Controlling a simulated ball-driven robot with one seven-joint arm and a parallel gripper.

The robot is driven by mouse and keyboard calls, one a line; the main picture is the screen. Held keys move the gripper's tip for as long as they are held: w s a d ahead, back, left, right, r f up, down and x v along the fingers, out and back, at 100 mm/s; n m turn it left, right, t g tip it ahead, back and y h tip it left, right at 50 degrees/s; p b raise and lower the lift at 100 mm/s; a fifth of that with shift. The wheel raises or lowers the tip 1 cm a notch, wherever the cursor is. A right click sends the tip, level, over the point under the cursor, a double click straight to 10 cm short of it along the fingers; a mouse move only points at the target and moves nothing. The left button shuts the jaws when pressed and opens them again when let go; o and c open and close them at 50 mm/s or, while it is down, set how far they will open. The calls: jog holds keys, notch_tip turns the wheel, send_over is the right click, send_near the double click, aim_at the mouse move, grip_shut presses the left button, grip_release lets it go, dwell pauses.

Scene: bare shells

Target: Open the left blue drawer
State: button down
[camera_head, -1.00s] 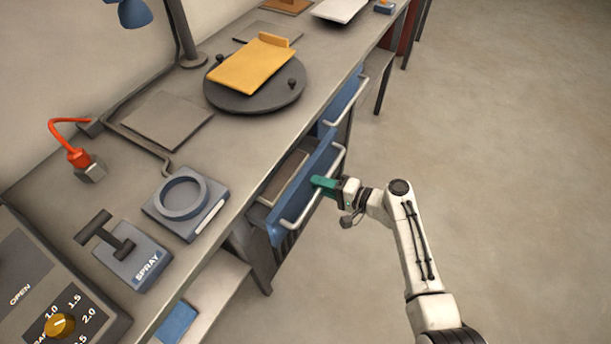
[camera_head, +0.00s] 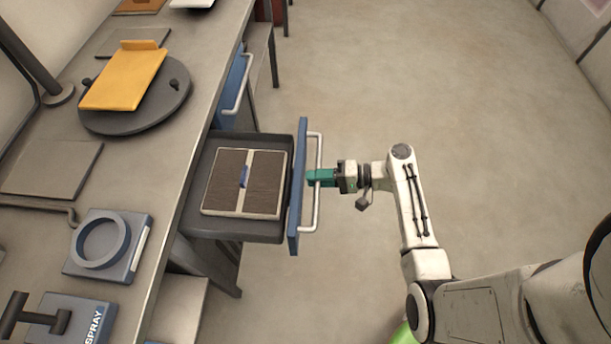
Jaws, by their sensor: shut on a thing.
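The left blue drawer (camera_head: 297,190) is pulled well out from under the grey bench, with its blue front facing right and its dark tray open to view. A silver bar handle (camera_head: 316,208) runs along the front. My gripper (camera_head: 316,177), with green fingers, is shut on the handle near its middle. The exact finger contact is partly hidden. Inside the drawer lies a flat brown panel with pale edges (camera_head: 225,180) and a small blue piece on its centre strip.
A second blue drawer (camera_head: 234,90) farther along the bench looks closed. The bench top holds a yellow board on a dark round plate (camera_head: 150,108), a ring fixture (camera_head: 100,240) and a spray block (camera_head: 65,318). The floor right of the bench is clear.

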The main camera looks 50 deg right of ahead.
jog(key=shift+s+d, duration=0.15)
jog(key=shift+s, duration=0.05)
jog(key=c, duration=1.2)
grip_release()
jog(key=b+v, duration=0.1)
jog(key=v, duration=0.9)
jog(key=shift+s+d+b, duration=0.25)
jog(key=shift+b, duration=0.1)
